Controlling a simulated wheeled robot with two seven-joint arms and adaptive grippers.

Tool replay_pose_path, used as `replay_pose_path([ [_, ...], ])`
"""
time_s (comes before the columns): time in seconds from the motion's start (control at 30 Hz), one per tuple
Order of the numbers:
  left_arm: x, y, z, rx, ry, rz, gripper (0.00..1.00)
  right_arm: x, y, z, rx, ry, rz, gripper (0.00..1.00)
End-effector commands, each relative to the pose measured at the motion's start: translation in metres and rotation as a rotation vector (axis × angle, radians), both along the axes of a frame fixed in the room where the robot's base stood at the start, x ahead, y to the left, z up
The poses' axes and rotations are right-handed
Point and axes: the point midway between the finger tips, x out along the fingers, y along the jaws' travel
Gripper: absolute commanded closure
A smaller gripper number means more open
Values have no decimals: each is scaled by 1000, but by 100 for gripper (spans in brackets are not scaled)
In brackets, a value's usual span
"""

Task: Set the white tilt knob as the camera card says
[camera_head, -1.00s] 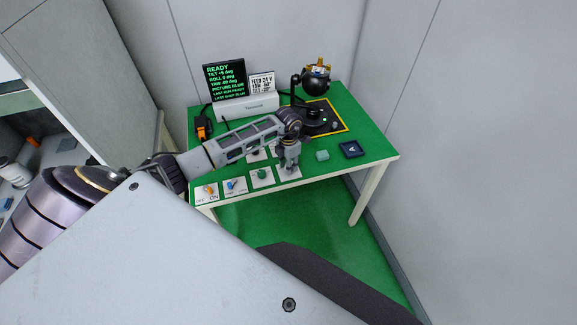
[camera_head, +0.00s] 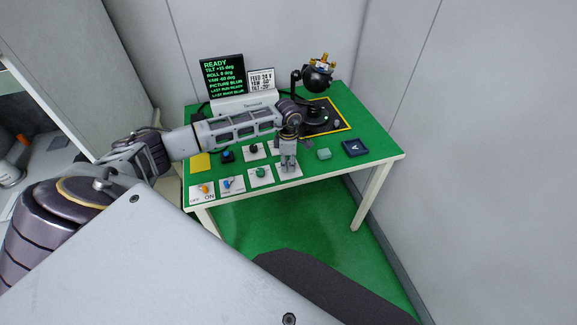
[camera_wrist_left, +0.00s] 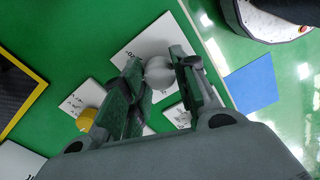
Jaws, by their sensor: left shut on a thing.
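The white knob (camera_wrist_left: 160,72) sits on a white plate (camera_wrist_left: 133,55) in the left wrist view, between the two fingers of my left gripper. My left gripper (camera_head: 289,165) points down over the plate at the table's front and is shut on this knob. In the head view the gripper hides the knob. The camera card (camera_head: 261,81) seems to read FEED 24 V, YAW -60°, TILT -20°, in small print. The black screen (camera_head: 222,75) reads READY, a tilt of about +15 deg, roll 0 and yaw -60. The black ball camera (camera_head: 317,77) stands behind. My right gripper is not in view.
Beside my gripper are plates with a green knob (camera_head: 261,172), a blue switch (camera_head: 227,183) and an orange switch (camera_head: 203,188). A black knob (camera_head: 254,148) is behind. A teal block (camera_head: 324,154) and a navy tray (camera_head: 355,148) lie to the right.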

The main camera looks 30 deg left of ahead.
Motion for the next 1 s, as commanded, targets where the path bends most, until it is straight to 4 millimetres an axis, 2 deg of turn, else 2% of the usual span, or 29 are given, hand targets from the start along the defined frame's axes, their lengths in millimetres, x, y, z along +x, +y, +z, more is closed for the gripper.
replay_pose_path([
  [0.13,1,1,-1,2,-2,-64,95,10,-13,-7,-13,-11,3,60],
  [0.33,1,1,0,0,-1,-107,95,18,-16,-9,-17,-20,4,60],
  [0.73,1,1,1,0,-1,-114,95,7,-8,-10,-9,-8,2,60],
  [0.77,1,1,1,0,-1,-114,70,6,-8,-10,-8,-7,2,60],
  [0.93,0,0,1,0,-1,-114,49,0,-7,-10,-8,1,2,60],
  [1.0,0,0,1,0,-1,-114,49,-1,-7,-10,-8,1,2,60],
])
